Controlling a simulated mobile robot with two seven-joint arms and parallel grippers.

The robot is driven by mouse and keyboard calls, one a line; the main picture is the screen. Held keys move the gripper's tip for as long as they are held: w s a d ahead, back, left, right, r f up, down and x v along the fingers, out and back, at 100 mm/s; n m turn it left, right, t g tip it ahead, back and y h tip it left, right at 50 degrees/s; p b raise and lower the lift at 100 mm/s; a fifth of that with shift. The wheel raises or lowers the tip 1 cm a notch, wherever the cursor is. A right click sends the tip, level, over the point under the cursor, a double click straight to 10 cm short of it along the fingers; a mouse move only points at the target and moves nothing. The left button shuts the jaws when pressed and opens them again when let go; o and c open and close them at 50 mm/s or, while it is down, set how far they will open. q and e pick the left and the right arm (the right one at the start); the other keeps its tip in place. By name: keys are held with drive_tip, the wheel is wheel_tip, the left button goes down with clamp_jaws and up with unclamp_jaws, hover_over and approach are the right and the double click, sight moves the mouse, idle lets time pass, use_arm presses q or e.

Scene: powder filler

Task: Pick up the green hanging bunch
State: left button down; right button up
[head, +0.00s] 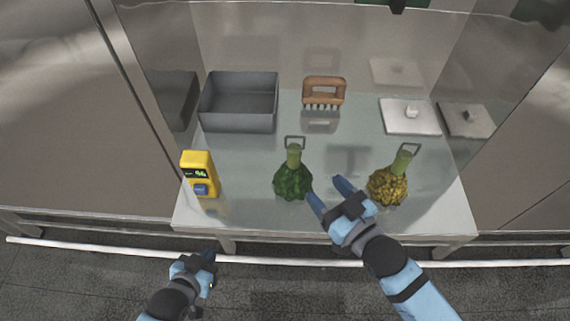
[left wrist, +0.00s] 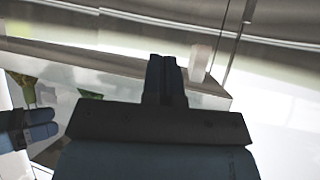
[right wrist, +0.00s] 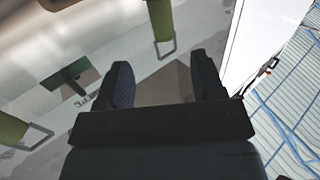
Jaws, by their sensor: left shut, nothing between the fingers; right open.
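The green hanging bunch (head: 293,178) stands upright on the glossy table, left of centre in the head view, with a green neck and a grey wire loop on top. A similar yellow bunch (head: 388,186) with a green neck and loop stands to the right. My right gripper (head: 328,192) is open and empty between the two bunches, closer to the green one and apart from it. Green necks with loops show in the right wrist view, one at the top (right wrist: 162,22) and one at the left edge. My left gripper (head: 210,256) is shut and empty, in front of the table's front edge.
A yellow device (head: 198,160) with a display stands at the table's left front. A grey open bin (head: 238,122), a brown brush (head: 324,90) and a white square plate with a knob (head: 411,122) stand farther back. Glassy panels enclose the back and sides.

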sight(298, 160)
drive_tip(key=p+x, duration=0.1)
drive_tip(key=x, duration=0.7)
drive_tip(key=shift+s+a+r, duration=0.1)
drive_tip(key=shift+w+a+r+p, duration=0.1)
drive_tip(key=shift+w+a+p, duration=0.2)
drive_tip(key=shift+w+a, duration=0.15)
drive_tip(key=p+x, duration=0.1)
drive_tip(key=x, duration=0.2)
drive_tip(key=shift+w+a, duration=0.1)
drive_tip(key=shift+w, duration=0.2)
drive_tip(key=shift+w+a, duration=0.2)
drive_tip(key=shift+w, duration=0.1)
drive_tip(key=shift+c, duration=0.3)
clamp_jaws()
